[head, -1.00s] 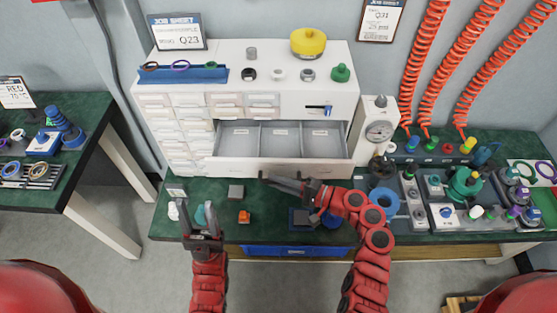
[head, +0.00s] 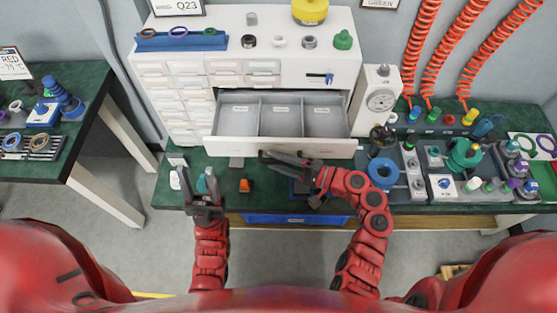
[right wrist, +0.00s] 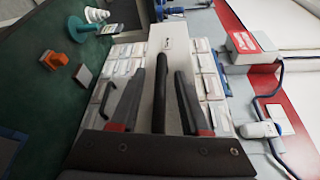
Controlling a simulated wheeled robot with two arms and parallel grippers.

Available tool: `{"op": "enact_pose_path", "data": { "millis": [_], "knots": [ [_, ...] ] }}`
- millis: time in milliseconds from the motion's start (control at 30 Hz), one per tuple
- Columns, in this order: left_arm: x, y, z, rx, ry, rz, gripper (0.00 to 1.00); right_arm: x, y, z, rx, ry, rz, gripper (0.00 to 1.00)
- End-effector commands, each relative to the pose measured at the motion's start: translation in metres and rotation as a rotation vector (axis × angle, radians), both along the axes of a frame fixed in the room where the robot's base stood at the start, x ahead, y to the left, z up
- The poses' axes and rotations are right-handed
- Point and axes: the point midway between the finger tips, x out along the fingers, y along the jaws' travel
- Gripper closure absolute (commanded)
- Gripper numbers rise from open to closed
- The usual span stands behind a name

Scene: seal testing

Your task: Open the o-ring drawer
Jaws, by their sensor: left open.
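The white cabinet (head: 183,110) stands at the back of the green bench. Its wide drawer is pulled out, and its three grey compartments (head: 280,115) look empty. The white drawer front (head: 235,148) faces me. My right gripper (head: 284,159) is just before the drawer front, its dark fingers pointing left. In the right wrist view, its two fingers (right wrist: 158,92) stand apart. A black bar-like handle (right wrist: 158,115) lies between them; I cannot tell whether they touch it. My left gripper (head: 199,182) is open and empty over the bench's front left, away from the drawer.
O-rings sit on a blue rack (head: 182,41) on the cabinet top. An orange block (head: 245,186) lies on the bench before the drawer. A dial gauge (head: 381,100) and several fixtures crowd the right side. A blue bin (head: 290,219) is under the front edge.

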Motion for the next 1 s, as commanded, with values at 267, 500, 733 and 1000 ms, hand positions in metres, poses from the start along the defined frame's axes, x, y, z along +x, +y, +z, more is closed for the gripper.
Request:
{"op": "enact_pose_path", "data": {
  "millis": [267, 500, 733, 1000],
  "knots": [
    [0.0, 0.0, 0.0, 0.0, 0.0, 0.0, 0.5, 0.0, 0.0, 0.0, 0.001, 0.0, 0.001, 0.54],
    [0.0, 0.0, -0.007, 0.0, 0.0, 0.0, 0.5, -0.006, -0.019, 0.0, 0.0, -0.003, -0.004, 0.54],
    [0.0, 0.0, -0.021, 0.0, 0.0, 0.0, 0.5, -0.027, -0.073, 0.003, 0.001, -0.001, -0.008, 0.54],
    [0.0, 0.0, -0.027, 0.0, 0.0, 0.0, 0.5, -0.053, -0.131, 0.01, -0.005, 0.002, -0.001, 0.54]
  ]
}}
